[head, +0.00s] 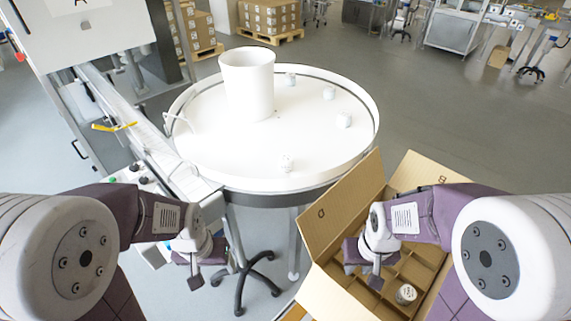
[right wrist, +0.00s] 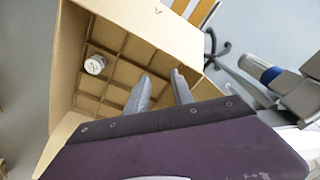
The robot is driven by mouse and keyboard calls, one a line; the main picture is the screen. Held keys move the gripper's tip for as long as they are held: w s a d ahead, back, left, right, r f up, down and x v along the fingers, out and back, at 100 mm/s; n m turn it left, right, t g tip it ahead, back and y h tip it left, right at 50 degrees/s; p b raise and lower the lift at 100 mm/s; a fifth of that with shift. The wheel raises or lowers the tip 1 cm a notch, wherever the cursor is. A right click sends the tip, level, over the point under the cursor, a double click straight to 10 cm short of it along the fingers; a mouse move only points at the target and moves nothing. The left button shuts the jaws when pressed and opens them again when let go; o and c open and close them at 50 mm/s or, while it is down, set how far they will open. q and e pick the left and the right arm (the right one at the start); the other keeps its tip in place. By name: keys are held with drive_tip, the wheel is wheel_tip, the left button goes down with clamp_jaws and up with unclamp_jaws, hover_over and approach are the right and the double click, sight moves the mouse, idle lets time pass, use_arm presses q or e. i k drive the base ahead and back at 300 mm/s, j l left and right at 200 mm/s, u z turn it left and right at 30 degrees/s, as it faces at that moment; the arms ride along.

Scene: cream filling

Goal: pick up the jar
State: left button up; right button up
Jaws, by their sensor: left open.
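The cardboard box (head: 340,208) has raised flaps and a divider grid with mostly empty compartments. A tall white cylinder (head: 247,85) stands on the turntable, which has a raised rim. A conveyor (head: 140,130) meets the turntable at the left. A wheeled stool base (head: 243,275) is below.

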sight(286, 159)
drive_tip(key=i+j+u, duration=0.3)
drive_tip(key=j, duration=0.2)
drive_tip(key=i+j+u, duration=0.3)
drive_tip(key=i+j, duration=0.05)
drive_tip(key=j, duration=0.1)
